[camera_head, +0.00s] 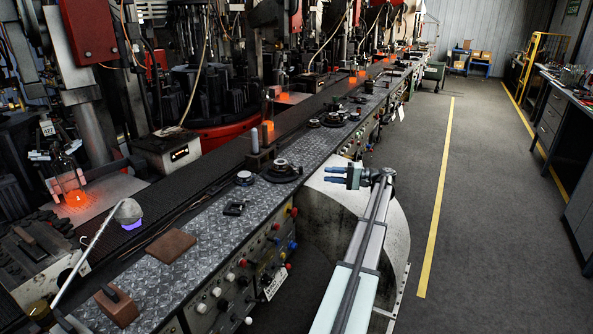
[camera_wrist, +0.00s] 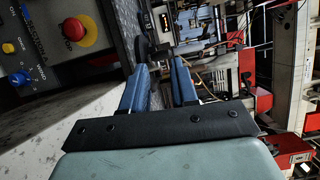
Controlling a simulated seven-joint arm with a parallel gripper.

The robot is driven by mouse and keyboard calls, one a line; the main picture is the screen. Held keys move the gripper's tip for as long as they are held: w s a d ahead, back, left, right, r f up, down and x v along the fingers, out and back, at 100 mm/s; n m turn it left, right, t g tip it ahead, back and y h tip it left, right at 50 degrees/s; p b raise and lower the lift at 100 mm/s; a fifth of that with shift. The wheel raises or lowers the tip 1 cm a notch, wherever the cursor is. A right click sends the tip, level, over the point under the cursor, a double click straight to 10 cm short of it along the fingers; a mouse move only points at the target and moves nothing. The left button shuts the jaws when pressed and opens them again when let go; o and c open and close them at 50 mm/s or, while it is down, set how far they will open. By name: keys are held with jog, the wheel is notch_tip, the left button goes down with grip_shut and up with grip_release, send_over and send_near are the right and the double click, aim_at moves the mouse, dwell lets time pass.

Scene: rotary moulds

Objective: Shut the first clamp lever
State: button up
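My gripper (camera_head: 329,175) is in the middle of the head view, over the right edge of the bench, with its two blue fingers pointing left toward the machines. In the wrist view the fingers of my gripper (camera_wrist: 158,68) stand apart with a gap between them and nothing held. I cannot make out with certainty any part as the first clamp lever in either view. Dark round mould machines (camera_head: 205,88) stand behind the conveyor, and small levers on them are too small or dark to tell.
A metal-plate bench top (camera_head: 215,218) carries brown blocks (camera_head: 171,246) and dark round fittings (camera_head: 282,170). Its front panel has several knobs; a red button (camera_wrist: 73,29) shows close by in the wrist view. A long rod (camera_head: 94,252) rises at left. The grey floor (camera_head: 480,230) at right is clear.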

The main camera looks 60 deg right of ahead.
aim_at(296, 169)
jog(key=w+n, duration=0.4)
jog(key=n, duration=0.2)
jog(key=w+a+n, duration=0.1)
jog(key=w+n, duration=0.4)
jog(key=n, duration=0.1)
jog(key=w+a+n+h, duration=0.1)
jog(key=w+n, duration=0.3)
jog(key=n, duration=0.1)
jog(key=shift+w+a+n, duration=0.15)
jog(key=shift+w+n, duration=0.25)
dwell(0.4)
grip_shut()
